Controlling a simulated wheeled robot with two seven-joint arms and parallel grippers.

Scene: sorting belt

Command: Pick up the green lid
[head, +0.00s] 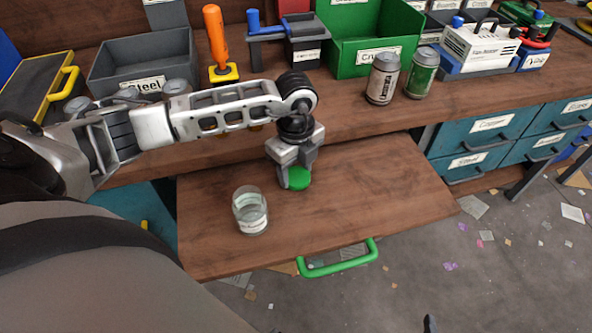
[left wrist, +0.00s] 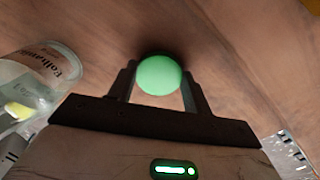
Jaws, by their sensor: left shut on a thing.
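The green lid (head: 298,178) is a small round disc over the pull-out wooden board (head: 380,215). My left gripper (head: 293,180) points down and is shut on the green lid. In the left wrist view the lid (left wrist: 159,76) sits between the two fingertips of my left gripper (left wrist: 160,88). I cannot tell whether the lid touches the board or is just above it. A clear glass jar (head: 250,212) with a label stands upright and open to the left of the lid. It also shows in the left wrist view (left wrist: 35,75). My right gripper is not in view.
The board has a green handle (head: 338,262) at its front edge, and its right part is clear. On the bench behind are two cans (head: 382,80), a green bin (head: 365,50), a grey bin (head: 145,65) and an orange-handled tool (head: 215,40). Teal drawers (head: 487,130) are at right.

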